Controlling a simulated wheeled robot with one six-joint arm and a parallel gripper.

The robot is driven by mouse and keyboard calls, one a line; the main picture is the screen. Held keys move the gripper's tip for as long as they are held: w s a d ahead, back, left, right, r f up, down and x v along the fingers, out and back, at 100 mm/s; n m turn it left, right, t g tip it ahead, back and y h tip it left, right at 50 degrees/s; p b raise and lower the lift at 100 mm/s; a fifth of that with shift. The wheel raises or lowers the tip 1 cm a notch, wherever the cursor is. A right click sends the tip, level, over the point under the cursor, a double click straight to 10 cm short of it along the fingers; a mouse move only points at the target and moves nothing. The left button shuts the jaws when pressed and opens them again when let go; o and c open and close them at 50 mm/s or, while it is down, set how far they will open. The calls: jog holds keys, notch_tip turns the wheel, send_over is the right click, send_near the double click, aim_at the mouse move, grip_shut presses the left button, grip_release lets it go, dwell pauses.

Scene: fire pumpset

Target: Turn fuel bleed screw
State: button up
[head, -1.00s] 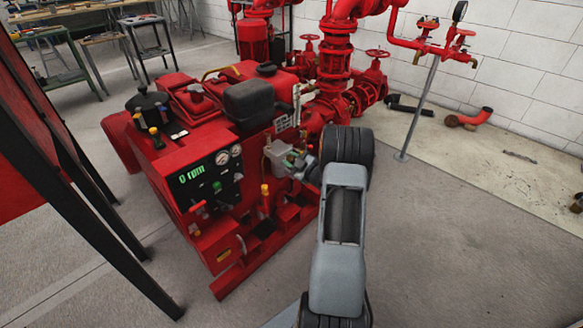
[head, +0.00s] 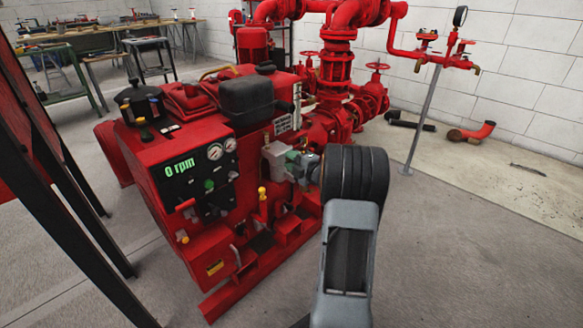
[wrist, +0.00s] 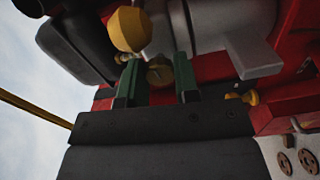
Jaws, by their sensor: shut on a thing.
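A small brass screw (wrist: 158,74) with a round face, which looks like the fuel bleed screw, sits between the two green fingers in the wrist view. My gripper (wrist: 158,72) is shut on it, with a finger on each side. In the head view my gripper (head: 301,164) is at the right side of the red engine unit (head: 215,125), beside a grey box-shaped part (head: 275,157). The screw is too small or hidden there. A larger brass knob (wrist: 130,29) is just above the fingers in the wrist view.
Red pump pipes (head: 338,60) stand behind the engine. A gauge stand (head: 420,120) is at the right, with loose pipe pieces (head: 470,131) on the floor by the wall. Dark posts (head: 70,180) rise at the left.

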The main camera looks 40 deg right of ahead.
jog(key=shift+n+b, duration=0.35)
jog(key=shift+n, duration=0.05)
jog(key=o, duration=0.6)
jog(key=shift+o, duration=0.2)
jog(key=s+d+p, duration=0.2)
jog(key=s+p, duration=0.2)
jog(key=s, duration=0.9)
jog(key=shift+s+d, duration=0.15)
jog(key=shift+s, duration=0.15)
